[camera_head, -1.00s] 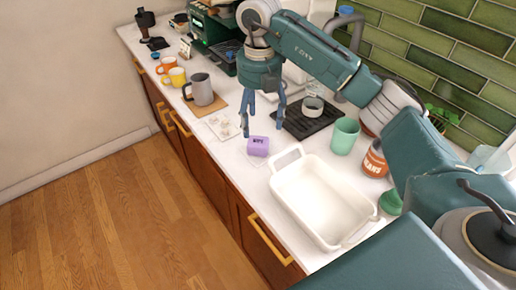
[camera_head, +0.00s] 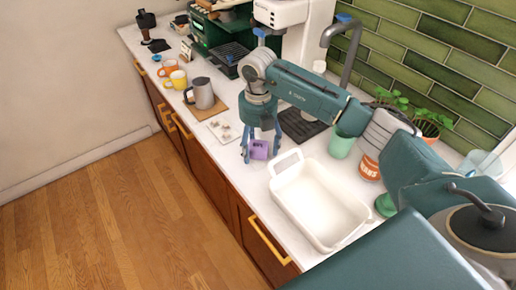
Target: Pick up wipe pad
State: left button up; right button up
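The wipe pad (camera_head: 259,150) is a small purple block with dark lettering, lying on the white counter just left of the white tub. My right gripper (camera_head: 260,158) points down over it, with one blue finger on each side of the pad. The fingers are spread apart; whether they touch the pad I cannot tell. My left gripper is not in view.
The white tub (camera_head: 318,205) stands close to the right of the pad. A black drying mat (camera_head: 300,125), a green cup (camera_head: 341,145) and an orange-red can (camera_head: 370,168) stand behind. A grey pitcher (camera_head: 203,94) and mugs (camera_head: 178,79) stand farther left. The counter's front edge is near.

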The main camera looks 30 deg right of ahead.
jog(key=c, duration=1.2)
notch_tip(320, 180, up, 12)
jog(key=b, duration=0.3)
notch_tip(320, 180, up, 8)
jog(key=p, duration=0.1)
send_over(258, 145)
jog(key=o, duration=0.4)
jog(key=shift+c, duration=1.4)
